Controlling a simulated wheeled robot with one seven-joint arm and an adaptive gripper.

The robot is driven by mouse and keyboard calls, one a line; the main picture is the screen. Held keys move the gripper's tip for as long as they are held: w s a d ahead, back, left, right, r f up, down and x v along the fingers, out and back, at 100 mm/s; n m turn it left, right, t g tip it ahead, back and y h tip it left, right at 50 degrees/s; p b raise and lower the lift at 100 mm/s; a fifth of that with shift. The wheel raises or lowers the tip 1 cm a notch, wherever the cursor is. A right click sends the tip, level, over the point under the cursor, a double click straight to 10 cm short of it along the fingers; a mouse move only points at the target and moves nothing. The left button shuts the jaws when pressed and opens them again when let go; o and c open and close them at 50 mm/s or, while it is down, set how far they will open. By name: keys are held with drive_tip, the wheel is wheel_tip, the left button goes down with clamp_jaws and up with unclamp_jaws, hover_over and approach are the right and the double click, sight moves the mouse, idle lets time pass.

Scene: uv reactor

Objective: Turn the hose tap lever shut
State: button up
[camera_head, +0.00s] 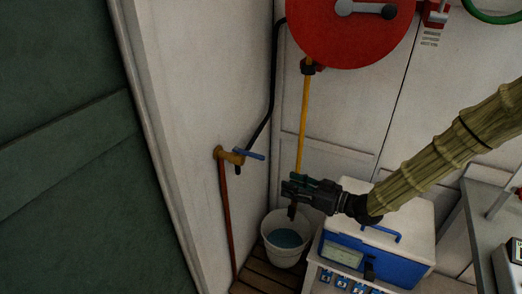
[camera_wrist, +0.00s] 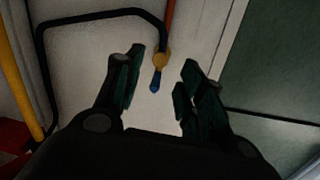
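The brass hose tap (camera_head: 229,157) sits on the white wall, left of centre in the head view. Its blue lever (camera_head: 250,153) sticks out to the right, roughly level. My gripper (camera_head: 288,192) is to the right of and below the tap in that view, apart from it, with its fingers pointing left. In the wrist view my gripper (camera_wrist: 163,64) is open and empty. The tap (camera_wrist: 161,61) and blue lever (camera_wrist: 155,83) show in the gap between the fingers, some way beyond them. The wrist view appears upside down.
A black hose (camera_head: 270,95) runs from the tap towards a red reel (camera_head: 350,35). A copper pipe (camera_head: 226,220) drops below the tap. A yellow hose (camera_head: 303,120) hangs above a white bucket (camera_head: 284,255). A blue-and-white case (camera_head: 375,255) stands below my arm. Space before the tap looks clear.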

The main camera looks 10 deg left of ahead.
sight(261, 157)
wheel_tip(261, 157, up, 6)
drive_tip(key=w+n+g+y, duration=0.1)
drive_tip(key=n+y, duration=0.1)
drive_tip(key=p+x, duration=0.4)
drive_tip(key=x, duration=0.7)
drive_tip(key=shift+w+a+f, duration=0.1)
drive_tip(key=shift+c, duration=0.3)
clamp_jaws()
